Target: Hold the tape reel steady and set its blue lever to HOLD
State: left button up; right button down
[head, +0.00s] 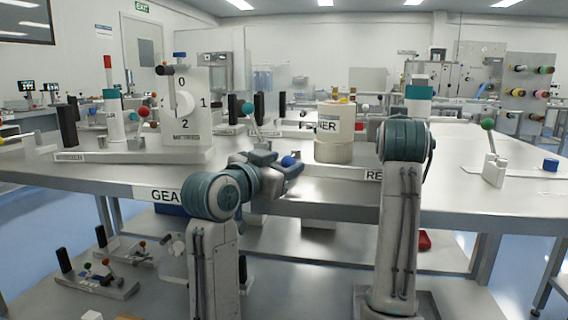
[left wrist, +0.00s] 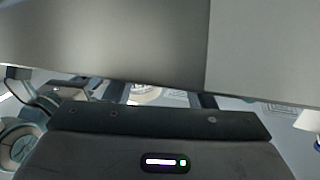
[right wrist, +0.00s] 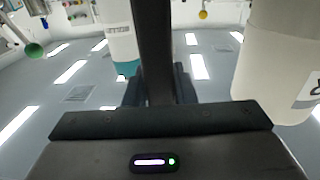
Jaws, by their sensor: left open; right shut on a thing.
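A blue ball knob (head: 288,161) shows at the end of my left gripper (head: 292,170), near the table's front edge; I cannot tell if they touch. My left gripper is open, and in its own view a large grey surface fills the top. My right gripper (right wrist: 160,92) is hidden behind my right arm in the head view. In the right wrist view it is shut on a dark upright bar (right wrist: 152,45). I cannot make out the tape reel or any HOLD mark; a label starting "RE" (head: 373,174) is partly covered by my right arm.
A cream cylinder (head: 335,125) marked "NER" stands between my arms. A dial panel (head: 186,105) marked 0, 1, 2 stands at left. A green-knobbed lever (head: 487,125) and a blue cap (head: 550,165) are at right. The white table (head: 455,185) is fairly clear there.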

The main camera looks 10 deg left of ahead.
pick_arm(q)
jog(key=shift+w+d, duration=0.2)
jog(key=shift+w, duration=0.2)
jog(key=shift+c, duration=0.2)
grip_shut()
jog(key=shift+w+a+m+g+h, duration=0.1)
jog(key=shift+a+m+g+h, duration=0.35)
jog(key=shift+m+h, duration=0.3)
jog(key=shift+o, duration=0.2)
grip_release()
jog(key=shift+a, duration=0.1)
jog(key=v, duration=1.2)
